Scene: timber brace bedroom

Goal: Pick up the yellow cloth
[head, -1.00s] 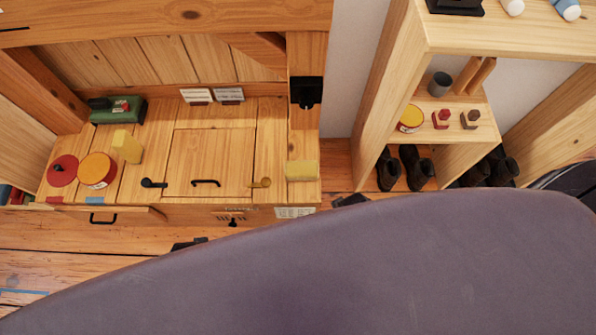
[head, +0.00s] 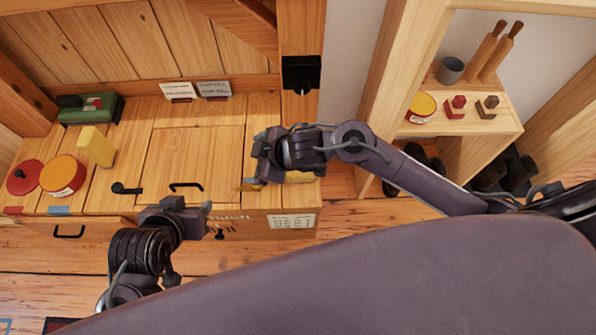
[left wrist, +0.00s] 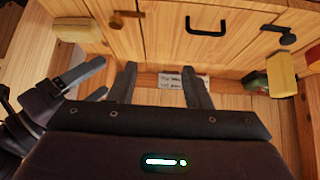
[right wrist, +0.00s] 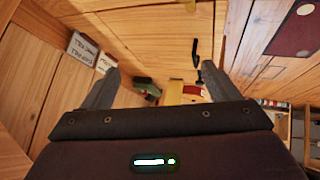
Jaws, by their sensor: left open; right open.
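The yellow cloth (head: 300,177) lies flat near the front right end of the wooden bench top. In the head view my right arm covers most of it. A pale yellow patch at upper left in the left wrist view (left wrist: 80,31) looks like the same cloth. My right gripper (head: 256,161) is open and empty, over the bench just left of the cloth, its fingers pointing left. My left gripper (head: 192,212) is open and empty at the bench's front edge, well left of the cloth. I cannot make out the cloth in the right wrist view.
On the bench stand an upright yellow block (head: 95,147), a round yellow-and-red tin (head: 62,175), a red disc (head: 24,177), a green box (head: 88,108) and two cards (head: 196,90). Dark handles (head: 186,186) stick up. A shelf unit (head: 470,130) stands right.

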